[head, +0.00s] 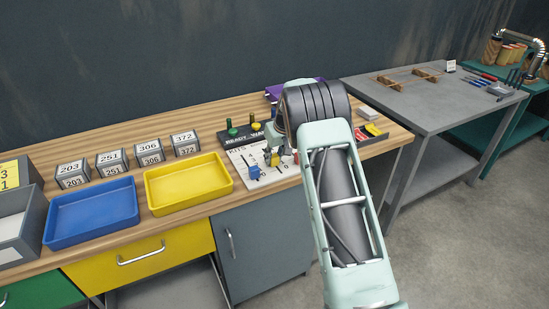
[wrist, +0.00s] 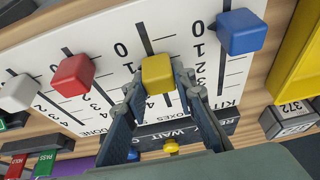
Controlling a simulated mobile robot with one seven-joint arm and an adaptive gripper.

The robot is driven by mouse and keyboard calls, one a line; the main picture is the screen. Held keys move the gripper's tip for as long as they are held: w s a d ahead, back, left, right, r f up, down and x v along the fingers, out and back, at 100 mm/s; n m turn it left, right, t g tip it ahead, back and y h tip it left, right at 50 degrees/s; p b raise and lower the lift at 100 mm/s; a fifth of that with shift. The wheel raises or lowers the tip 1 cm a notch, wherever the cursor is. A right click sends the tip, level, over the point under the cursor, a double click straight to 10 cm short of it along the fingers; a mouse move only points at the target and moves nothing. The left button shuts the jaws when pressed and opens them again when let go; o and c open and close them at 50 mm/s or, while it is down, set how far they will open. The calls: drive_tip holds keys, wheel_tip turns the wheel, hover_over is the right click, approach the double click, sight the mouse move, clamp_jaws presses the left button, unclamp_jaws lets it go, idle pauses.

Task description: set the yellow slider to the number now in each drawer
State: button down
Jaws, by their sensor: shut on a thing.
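A white slider board (head: 285,176) lies on the wooden bench; it fills much of the wrist view (wrist: 100,35). The yellow slider (wrist: 157,74) stands in its slot beside the printed 0 and 1; its exact setting I cannot tell. It is small in the head view (head: 275,160). My gripper (wrist: 158,82) is shut on the yellow slider, one finger on each side. The blue slider (wrist: 240,32) is to the right, the red slider (wrist: 73,75) and a white slider (wrist: 18,92) to the left. The yellow drawer (head: 140,251) and green drawer (head: 38,293) are under the bench and look shut.
A blue tray (head: 92,238) and a yellow tray (head: 190,207) stand left of the board. Several numbered boxes, 203 (head: 72,175) to 372 (head: 186,143), line the back. A dark READY/WAIT panel (head: 240,140) with green and yellow pegs is close behind the board.

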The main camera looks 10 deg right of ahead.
drive_tip(key=c, duration=1.6)
unclamp_jaws()
drive_tip(key=shift+r, duration=0.1)
drive_tip(key=v, duration=1.2)
